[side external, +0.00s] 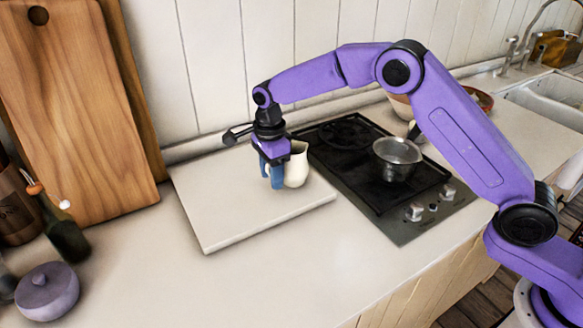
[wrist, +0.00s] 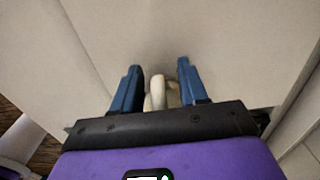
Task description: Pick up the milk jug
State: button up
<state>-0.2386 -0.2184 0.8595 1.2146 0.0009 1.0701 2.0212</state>
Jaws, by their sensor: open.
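The milk jug (side external: 297,165) is cream-coloured and stands upright on a pale board (side external: 220,215) on the counter. My gripper (side external: 273,178) points down at the jug's left side, with its blue fingers partly in front of it in the side view. In the wrist view, my gripper (wrist: 157,80) is open, and a cream part of the jug (wrist: 158,92), which looks like its handle, shows between the two fingers. The rest of the jug is largely hidden by the gripper body there. I cannot tell whether a finger touches it.
A black stovetop (side external: 350,150) with a metal pot (side external: 397,158) is right of the board. Wooden cutting boards (side external: 75,110) lean on the wall at left. A purple lidded pot (side external: 47,291) stands at front left. The front counter is clear.

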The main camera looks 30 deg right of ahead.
jog(key=shift+f, duration=0.5)
grip_shut()
jog(key=shift+r, duration=0.2)
